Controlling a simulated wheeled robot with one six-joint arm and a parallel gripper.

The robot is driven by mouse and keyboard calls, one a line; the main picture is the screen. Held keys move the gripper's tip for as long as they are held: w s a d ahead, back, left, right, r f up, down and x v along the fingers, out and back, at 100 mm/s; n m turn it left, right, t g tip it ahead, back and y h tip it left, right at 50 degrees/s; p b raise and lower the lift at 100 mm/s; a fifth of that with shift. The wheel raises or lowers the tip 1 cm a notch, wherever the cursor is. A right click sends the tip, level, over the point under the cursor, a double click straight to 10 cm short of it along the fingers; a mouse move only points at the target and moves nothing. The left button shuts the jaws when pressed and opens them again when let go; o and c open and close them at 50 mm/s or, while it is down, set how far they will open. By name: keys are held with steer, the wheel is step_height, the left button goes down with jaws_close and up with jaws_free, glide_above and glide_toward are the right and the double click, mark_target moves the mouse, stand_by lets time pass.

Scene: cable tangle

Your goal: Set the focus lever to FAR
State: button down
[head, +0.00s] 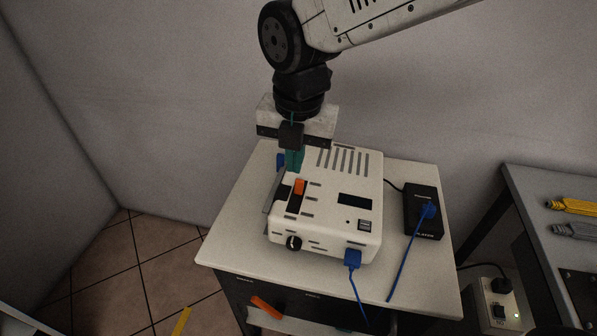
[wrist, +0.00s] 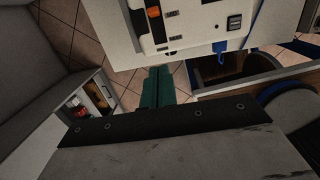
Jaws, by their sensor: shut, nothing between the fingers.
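The white projector-like device (head: 335,205) stands on a small white-topped cart. On its upper face, at the left, an orange lever (head: 299,187) sits in a dark slot, with bare dark slot showing on its near side. Small labels beside the slot are too small to read. The lever also shows at the top of the wrist view (wrist: 153,12). My gripper (head: 294,166) points down with its teal fingers shut and empty, just beyond the lever in the head view. The shut fingers also show in the wrist view (wrist: 158,72). I cannot tell whether they touch the device.
A grey bench (head: 560,235) stands at the right. The cart top's front left is clear.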

glide_toward(297, 196)
steer(key=s+f, duration=0.2)
steer(key=s+a+f, duration=0.1)
steer(key=f, duration=0.1)
steer(key=shift+s, duration=0.4)
steer(key=w, duration=0.2)
steer(key=shift+w+d+f, duration=0.15)
steer(key=shift+w+d, duration=0.05)
steer(key=shift+w, duration=0.1)
steer(key=shift+w+f, duration=0.1)
steer(key=shift+w, duration=0.6)
steer(key=shift+w, duration=0.1)
steer(key=shift+w+d+f, duration=0.1)
steer(key=shift+w+d, duration=0.05)
steer(key=shift+w, duration=0.7)
steer(key=shift+w+d, duration=0.1)
steer(key=shift+w, duration=0.75)
